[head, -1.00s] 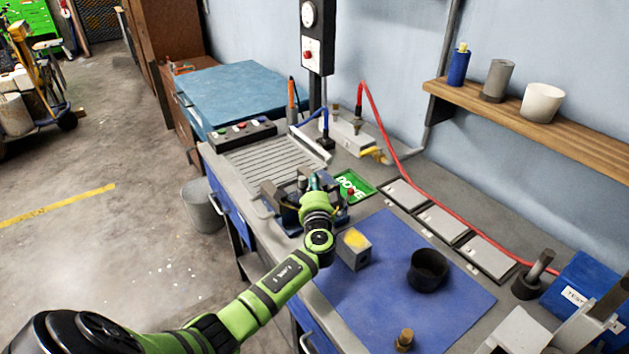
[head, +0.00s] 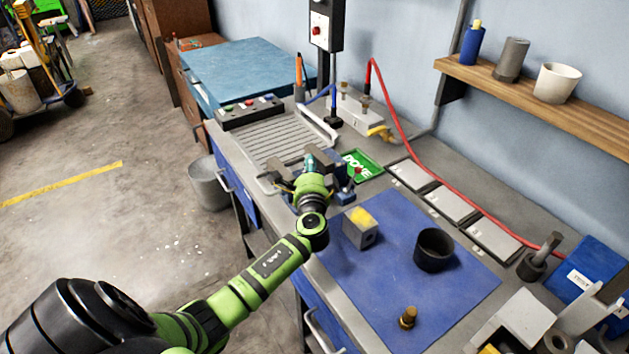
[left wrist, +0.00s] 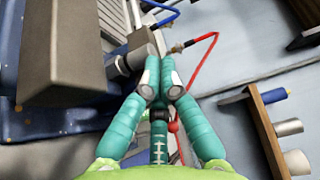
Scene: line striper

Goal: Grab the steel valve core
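My left gripper (head: 309,163) is over the small vise (head: 345,192) on the workbench, and its arm hides much of the vise. In the left wrist view its teal fingers (left wrist: 160,66) are drawn together, tips almost touching. A short grey metal cylinder (left wrist: 140,45), which may be the steel valve core, lies just beyond and left of the fingertips, beside a large grey block (left wrist: 80,40). No part is clearly seen between the fingers. I cannot tell whether they touch the cylinder. My right gripper is not in view.
A blue mat (head: 385,290) holds a yellow-topped grey block (head: 360,230), a black cup (head: 434,250) and a brass fitting (head: 408,318). A green DONE tray (head: 362,166) lies behind the vise. A red hose (head: 410,155) crosses the bench's back. A ribbed tray (head: 278,138) is at left.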

